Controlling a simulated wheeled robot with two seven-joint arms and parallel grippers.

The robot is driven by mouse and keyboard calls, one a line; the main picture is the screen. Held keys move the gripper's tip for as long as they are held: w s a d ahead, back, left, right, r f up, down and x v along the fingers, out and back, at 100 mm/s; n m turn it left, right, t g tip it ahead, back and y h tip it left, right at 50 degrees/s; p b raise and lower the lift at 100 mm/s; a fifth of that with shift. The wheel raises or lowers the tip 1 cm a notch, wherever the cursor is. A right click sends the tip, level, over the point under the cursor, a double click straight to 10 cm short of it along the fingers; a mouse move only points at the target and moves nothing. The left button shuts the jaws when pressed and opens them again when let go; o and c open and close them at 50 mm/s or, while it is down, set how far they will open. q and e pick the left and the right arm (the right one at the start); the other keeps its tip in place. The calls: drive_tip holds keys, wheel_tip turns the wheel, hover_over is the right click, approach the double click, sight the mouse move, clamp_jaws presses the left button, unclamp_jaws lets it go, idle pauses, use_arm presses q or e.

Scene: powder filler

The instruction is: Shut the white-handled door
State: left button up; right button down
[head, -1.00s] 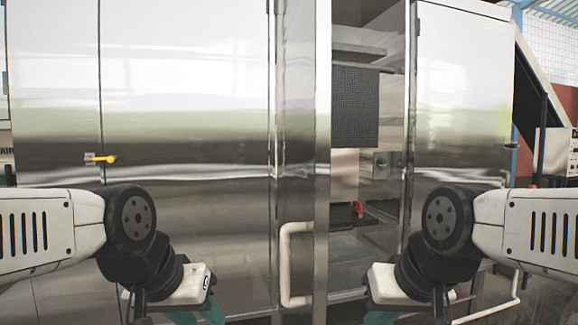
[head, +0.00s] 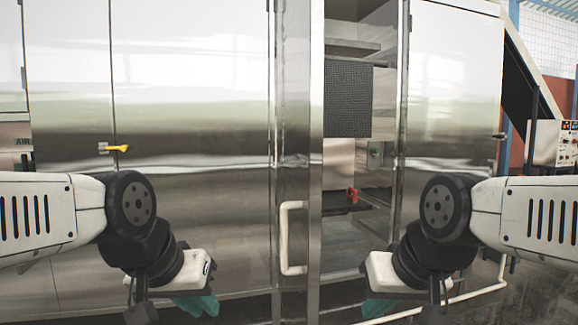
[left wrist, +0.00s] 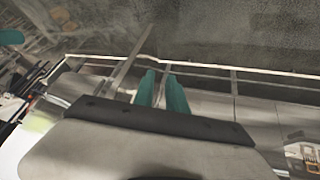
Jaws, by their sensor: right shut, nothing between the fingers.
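The white handle (head: 284,240) is on a narrow steel door panel (head: 298,130) in the middle of the head view, seen at a steep angle. To its right the cabinet stands open, showing its inside. My left gripper (head: 195,306) is low and left of the handle, apart from it. Its two teal fingers (left wrist: 161,88) show in the left wrist view with a small gap and nothing between them. My right gripper (head: 378,307) is low and right of the handle, in front of the opening, shut and empty.
A steel front with a yellow latch (head: 118,148) stands on the left. Another steel door (head: 452,90) stands right of the opening. Inside are a dark mesh panel (head: 348,100) and a red part (head: 352,194). A control box (head: 553,143) is at the far right.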

use_arm(q)
drive_tip(key=shift+h, duration=0.4)
drive_tip(key=w+d+r, duration=0.1)
drive_tip(key=w, duration=0.3)
drive_tip(key=w+d+r, duration=0.1)
drive_tip(key=w+r, duration=0.1)
drive_tip(key=w, duration=0.2)
drive_tip(key=w+d+r, duration=0.1)
drive_tip(key=w+r, duration=0.1)
drive_tip(key=w, duration=0.3)
drive_tip(key=shift+d, duration=0.15)
clamp_jaws()
drive_tip(key=n+h, duration=0.1)
drive_tip(key=h, duration=0.1)
approach(304, 244)
drive_tip(key=shift+g, duration=0.4)
drive_tip(key=w+a+f, duration=0.2)
drive_tip(key=f, duration=0.1)
drive_tip(key=shift+a+f, duration=0.2)
drive_tip(key=shift+f, duration=0.05)
drive_tip(key=shift+w+d+f, duration=0.1)
drive_tip(key=shift+w+d, duration=0.15)
drive_tip(key=shift+d, duration=0.8)
drive_tip(key=shift+w+d+f, duration=0.1)
drive_tip(key=shift+w+d, duration=0.15)
drive_tip(key=shift+d, duration=0.75)
drive_tip(key=shift+d, duration=0.1)
